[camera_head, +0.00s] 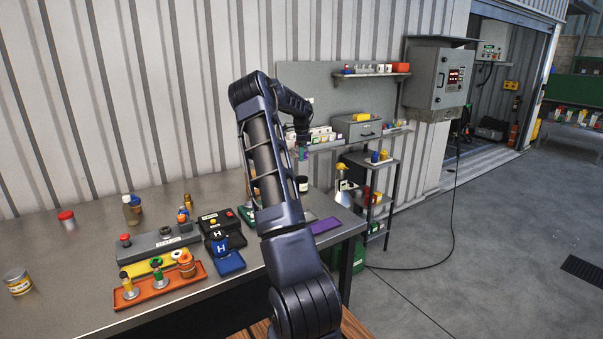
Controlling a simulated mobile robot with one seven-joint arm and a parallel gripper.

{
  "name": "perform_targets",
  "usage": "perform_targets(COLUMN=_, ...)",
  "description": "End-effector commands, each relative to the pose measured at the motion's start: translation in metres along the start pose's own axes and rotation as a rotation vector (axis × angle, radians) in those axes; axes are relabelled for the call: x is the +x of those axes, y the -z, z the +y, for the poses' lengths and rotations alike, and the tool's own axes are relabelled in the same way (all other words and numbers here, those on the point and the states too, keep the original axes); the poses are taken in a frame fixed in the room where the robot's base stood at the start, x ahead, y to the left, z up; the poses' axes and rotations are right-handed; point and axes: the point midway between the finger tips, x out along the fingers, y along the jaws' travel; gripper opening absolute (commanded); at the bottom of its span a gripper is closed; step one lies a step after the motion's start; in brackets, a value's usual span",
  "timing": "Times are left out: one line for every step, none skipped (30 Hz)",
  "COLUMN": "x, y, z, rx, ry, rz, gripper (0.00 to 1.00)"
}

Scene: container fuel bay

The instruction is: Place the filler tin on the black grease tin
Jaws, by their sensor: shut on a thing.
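My arm reaches up and over the back right of the bench, and my gripper (302,143) points down at its far end, small and partly dark against the shelf behind. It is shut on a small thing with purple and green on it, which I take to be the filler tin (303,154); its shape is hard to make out. Below it, a black tin with a pale band, likely the black grease tin (302,184), stands on the bench just right of my arm. The held thing appears above it and apart from it.
The metal bench (80,260) holds an orange tray (160,288) with several fittings, a grey control box (160,243), a blue pouch (229,262), a red-lidded jar (67,219) and a gold-and-white tin (17,281). A purple flat item (325,225) lies near the right edge. My arm hides part of the bench.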

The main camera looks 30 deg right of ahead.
Motion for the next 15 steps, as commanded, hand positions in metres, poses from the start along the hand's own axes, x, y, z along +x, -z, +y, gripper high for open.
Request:
perform_targets(x=0.012, y=0.0, z=0.001, rx=0.001, ry=-0.003, rz=0.001, gripper=0.24)
perform_targets(x=0.018, y=0.0, z=0.0, rx=0.001, ry=-0.002, rz=0.001, gripper=0.24)
perform_targets(x=0.025, y=0.0, z=0.0, rx=0.0, ry=-0.002, rz=0.001, gripper=0.24)
perform_targets(x=0.03, y=0.0, z=0.0, rx=0.0, ry=-0.002, rz=0.001, gripper=0.24)
perform_targets(x=0.034, y=0.0, z=0.0, rx=0.0, ry=-0.001, rz=0.001, gripper=0.24)
perform_targets(x=0.04, y=0.0, z=0.001, rx=0.0, ry=-0.001, rz=0.001, gripper=0.24)
perform_targets(x=0.043, y=0.0, z=0.0, rx=0.0, ry=-0.001, rz=0.001, gripper=0.24)
perform_targets(x=0.045, y=0.0, z=0.0, rx=0.0, ry=-0.001, rz=0.0, gripper=0.24)
perform_targets(x=0.048, y=0.0, z=0.0, rx=0.0, ry=-0.001, rz=0.0, gripper=0.24)
perform_targets(x=0.049, y=0.0, z=0.0, rx=0.0, ry=0.0, rz=0.0, gripper=0.24)
perform_targets(x=0.05, y=0.0, z=0.0, rx=-0.001, ry=0.0, rz=0.0, gripper=0.24)
perform_targets(x=0.051, y=0.0, z=0.0, rx=-0.001, ry=0.001, rz=0.001, gripper=0.24)
perform_targets(x=0.052, y=0.0, z=0.0, rx=0.0, ry=0.001, rz=0.001, gripper=0.24)
perform_targets(x=0.054, y=0.0, z=0.0, rx=0.0, ry=0.0, rz=0.001, gripper=0.24)
perform_targets(x=0.058, y=0.0, z=0.0, rx=0.0, ry=0.0, rz=0.001, gripper=0.24)
